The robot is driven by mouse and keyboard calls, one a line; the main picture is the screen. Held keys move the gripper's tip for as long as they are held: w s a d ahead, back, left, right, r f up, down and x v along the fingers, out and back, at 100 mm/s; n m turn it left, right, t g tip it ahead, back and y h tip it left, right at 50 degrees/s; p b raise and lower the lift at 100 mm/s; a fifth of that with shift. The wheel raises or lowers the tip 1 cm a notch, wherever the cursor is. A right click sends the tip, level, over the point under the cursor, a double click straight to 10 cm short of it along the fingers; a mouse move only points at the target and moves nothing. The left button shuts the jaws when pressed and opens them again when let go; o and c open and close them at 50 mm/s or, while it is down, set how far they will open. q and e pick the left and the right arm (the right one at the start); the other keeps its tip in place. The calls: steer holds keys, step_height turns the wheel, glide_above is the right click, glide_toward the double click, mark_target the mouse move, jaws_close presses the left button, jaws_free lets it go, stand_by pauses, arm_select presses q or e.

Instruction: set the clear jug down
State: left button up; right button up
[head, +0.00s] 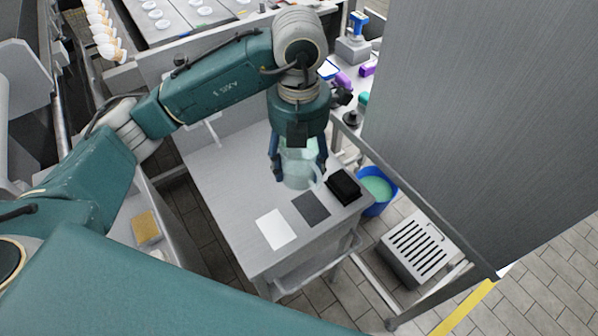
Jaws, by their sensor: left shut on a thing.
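The clear jug (300,172) is a see-through vessel over the right part of a grey table (225,185). My left gripper (299,165) points down and is shut on the jug, with a finger on each side of it. I cannot tell whether the jug's base touches the table top or hangs a little above it. My right gripper is not in view.
A white square (276,229), a dark grey square (311,207) and a black block (344,186) lie along the table's right side. A blue bucket (378,191) and a slotted grey box (418,248) stand on the floor. A large grey panel (490,110) rises at right.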

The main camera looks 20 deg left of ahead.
mark_target(282, 159)
arm_select(q)
steer(key=shift+r, duration=2.45)
steer(key=m, duration=0.2)
steer(key=a+m, duration=0.1)
steer(key=m, duration=0.1)
steer(key=s+m, duration=0.1)
steer(key=m, duration=0.1)
steer(key=shift+s+a+f, duration=0.1)
steer(key=shift+a+f, duration=0.05)
steer(key=shift+f, duration=0.15)
steer(key=m, duration=0.2)
steer(key=s+m, duration=0.1)
steer(key=m, duration=0.1)
steer(key=a+m, duration=0.1)
steer(key=m, duration=0.1)
steer(key=shift+s+f+m, duration=0.25)
steer(key=shift+f+m, duration=0.05)
steer(key=s+a+f+m, duration=0.1)
steer(key=s+m, duration=0.1)
steer(key=m, duration=0.8)
steer(key=s+a+f+m, duration=0.1)
steer(key=s+a+m, duration=0.1)
steer(key=m, duration=0.8)
steer(key=shift+s, duration=0.75)
